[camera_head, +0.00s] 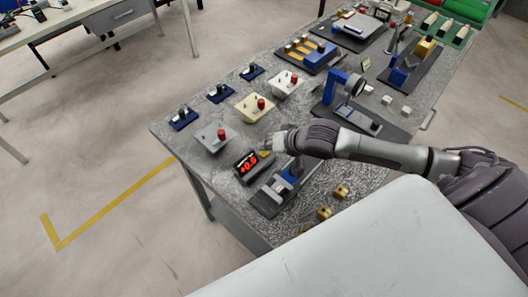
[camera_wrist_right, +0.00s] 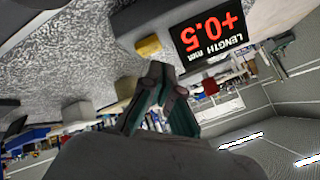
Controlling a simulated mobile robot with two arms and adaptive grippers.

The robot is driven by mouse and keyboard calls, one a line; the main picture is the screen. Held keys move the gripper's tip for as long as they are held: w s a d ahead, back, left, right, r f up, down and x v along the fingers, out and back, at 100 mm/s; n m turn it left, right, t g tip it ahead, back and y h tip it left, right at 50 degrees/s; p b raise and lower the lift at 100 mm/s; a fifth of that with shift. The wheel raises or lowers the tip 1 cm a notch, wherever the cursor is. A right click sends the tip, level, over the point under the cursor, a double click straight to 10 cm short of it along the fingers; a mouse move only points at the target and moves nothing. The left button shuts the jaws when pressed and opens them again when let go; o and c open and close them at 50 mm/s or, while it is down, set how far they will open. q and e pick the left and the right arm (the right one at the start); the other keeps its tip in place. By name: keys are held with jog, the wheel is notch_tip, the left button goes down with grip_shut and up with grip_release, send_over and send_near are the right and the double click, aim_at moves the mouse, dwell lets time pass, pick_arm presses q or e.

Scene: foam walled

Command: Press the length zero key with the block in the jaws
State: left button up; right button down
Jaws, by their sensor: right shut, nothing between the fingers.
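The length display (camera_head: 251,164) stands near the left front end of the bench and shows red digits; in the right wrist view the display (camera_wrist_right: 213,33) appears upside down and reads +0.5, LENGTH mm. A yellow key (camera_wrist_right: 148,46) sits beside it; a yellow patch (camera_head: 265,153) shows there in the head view. My right gripper (camera_head: 279,141) is just behind the display, over the bench. In its wrist view the fingertips (camera_wrist_right: 158,70) are together, below the yellow key in the picture, with no block seen between them. Contact with the key cannot be told. My left gripper is not in view.
A blue and dark gauge stand (camera_head: 285,182) is right of the display. Brass blocks (camera_head: 341,190) lie on the bench's front part. A larger blue fixture (camera_head: 338,85) stands behind my right arm.

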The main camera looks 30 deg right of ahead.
aim_at(266, 154)
jog(key=shift+f, duration=0.15)
jog(key=shift+f, duration=0.25)
jog(key=shift+f, duration=0.5)
dwell(0.5)
dwell(0.4)
jog(key=shift+r+p, duration=0.9)
jog(key=shift+p, duration=0.3)
jog(key=shift+r, duration=0.1)
notch_tip(266, 154, up, 5)
jog(key=p, duration=0.6)
